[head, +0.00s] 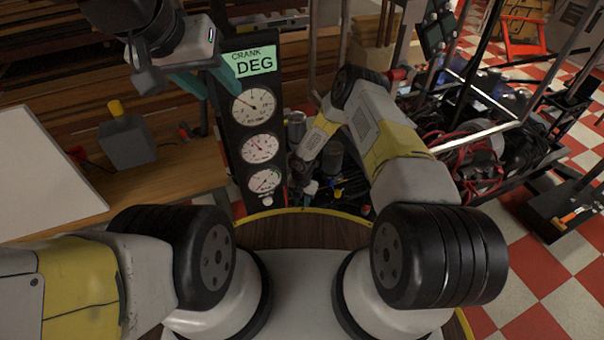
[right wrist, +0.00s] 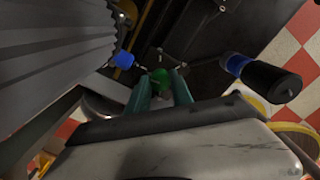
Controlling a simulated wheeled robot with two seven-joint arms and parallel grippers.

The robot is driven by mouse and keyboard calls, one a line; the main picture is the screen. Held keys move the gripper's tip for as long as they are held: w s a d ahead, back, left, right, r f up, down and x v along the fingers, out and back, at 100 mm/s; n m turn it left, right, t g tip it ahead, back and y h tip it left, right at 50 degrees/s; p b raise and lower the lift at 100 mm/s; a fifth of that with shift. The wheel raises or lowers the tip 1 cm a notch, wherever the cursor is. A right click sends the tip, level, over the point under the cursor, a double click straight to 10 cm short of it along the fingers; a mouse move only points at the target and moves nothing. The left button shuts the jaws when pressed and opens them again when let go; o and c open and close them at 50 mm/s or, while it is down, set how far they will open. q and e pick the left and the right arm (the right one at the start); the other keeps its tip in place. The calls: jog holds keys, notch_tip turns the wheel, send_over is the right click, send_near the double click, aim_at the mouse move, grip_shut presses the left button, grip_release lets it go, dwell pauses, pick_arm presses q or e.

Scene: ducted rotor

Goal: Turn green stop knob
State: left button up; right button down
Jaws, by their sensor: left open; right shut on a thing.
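The green stop knob (right wrist: 160,77) sits between the two teal fingers of my right gripper (right wrist: 163,88) in the right wrist view. The fingers are shut on it, one on each side. In the head view my right gripper (head: 311,188) reaches low among dark machine parts, and I cannot make out the knob there. My left gripper (head: 220,92) is open at the upper left, with its teal fingers apart in front of the gauge panel (head: 240,140).
The panel has three round dials and a green "CRANK DEG" display (head: 254,63). A blue part (right wrist: 125,58) and a blue-and-black handle (right wrist: 262,76) flank the knob. A grey box (head: 127,142) stands on the wooden bench at left. A metal-framed engine rig (head: 480,130) is at right.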

aim_at(302, 204)
jog(key=shift+n, duration=1)
jog(key=c, duration=1.1)
grip_release()
jog(key=shift+r, duration=3.95)
